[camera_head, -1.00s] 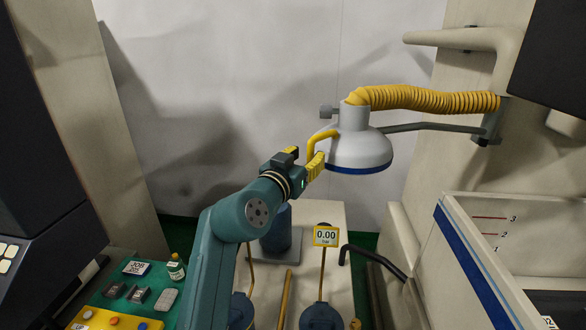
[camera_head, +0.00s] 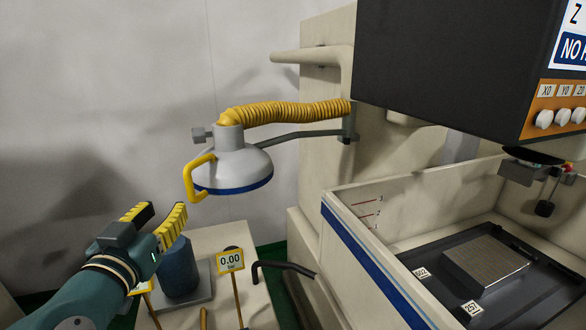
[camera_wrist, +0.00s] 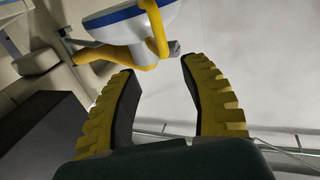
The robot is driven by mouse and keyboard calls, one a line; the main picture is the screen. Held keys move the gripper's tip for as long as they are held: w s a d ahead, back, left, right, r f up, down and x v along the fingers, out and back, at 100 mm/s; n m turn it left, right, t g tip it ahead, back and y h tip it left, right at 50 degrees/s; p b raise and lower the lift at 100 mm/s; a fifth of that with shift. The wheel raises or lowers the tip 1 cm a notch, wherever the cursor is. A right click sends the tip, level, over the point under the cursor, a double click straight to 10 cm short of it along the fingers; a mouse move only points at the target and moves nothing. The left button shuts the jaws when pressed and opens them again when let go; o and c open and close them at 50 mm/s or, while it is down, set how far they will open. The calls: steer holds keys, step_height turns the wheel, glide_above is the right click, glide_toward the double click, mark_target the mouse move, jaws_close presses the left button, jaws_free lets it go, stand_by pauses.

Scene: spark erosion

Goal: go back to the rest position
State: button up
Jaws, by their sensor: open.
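My gripper (camera_head: 160,218) is open and empty at the lower left of the head view, with its yellow ribbed fingers pointing up and to the right. In the wrist view the two fingers (camera_wrist: 160,95) stand apart with nothing between them. The grey lamp-shaped hood (camera_head: 235,165) with a blue rim hangs above and to the right of the gripper. Its yellow handle (camera_head: 189,180) faces the gripper, with a gap between them. The hood (camera_wrist: 130,14) and its handle (camera_wrist: 157,30) also show at the top of the wrist view, beyond the fingertips.
A yellow corrugated hose (camera_head: 290,112) runs from the hood to the machine column. A blue cylinder (camera_head: 180,268) and a gauge sign reading 0.00 (camera_head: 230,261) stand below the gripper. The machine tank (camera_head: 350,235) is at right, under a dark machine head (camera_head: 445,60). The wall side is clear.

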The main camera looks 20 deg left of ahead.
steer(key=w+d+f+m+t+h, duration=0.1)
steer(key=w+d+m+h, duration=0.25)
steer(key=d, duration=1.05)
steer(key=w+d+f+m+h, duration=0.2)
steer(key=w+d+h, duration=0.25)
steer(key=d, duration=0.85)
steer(key=s+d+r+m+h, duration=0.1)
steer(key=s+d+m, duration=0.15)
steer(key=d, duration=1.05)
steer(key=s+d+r+n+t+y, duration=0.1)
steer(key=s+d+r+t, duration=0.1)
steer(key=s+r, duration=0.35)
steer(key=s+d+r+n+t+y, duration=0.1)
steer(key=s+d+r+n+t, duration=0.1)
steer(key=s, duration=0.7)
step_height(320, 180, up, 13)
steer(key=p, duration=1.3)
steer(key=shift+w+a+f+n, duration=0.15)
steer(key=shift+w+a+n, duration=0.1)
steer(key=shift+a+n, duration=0.1)
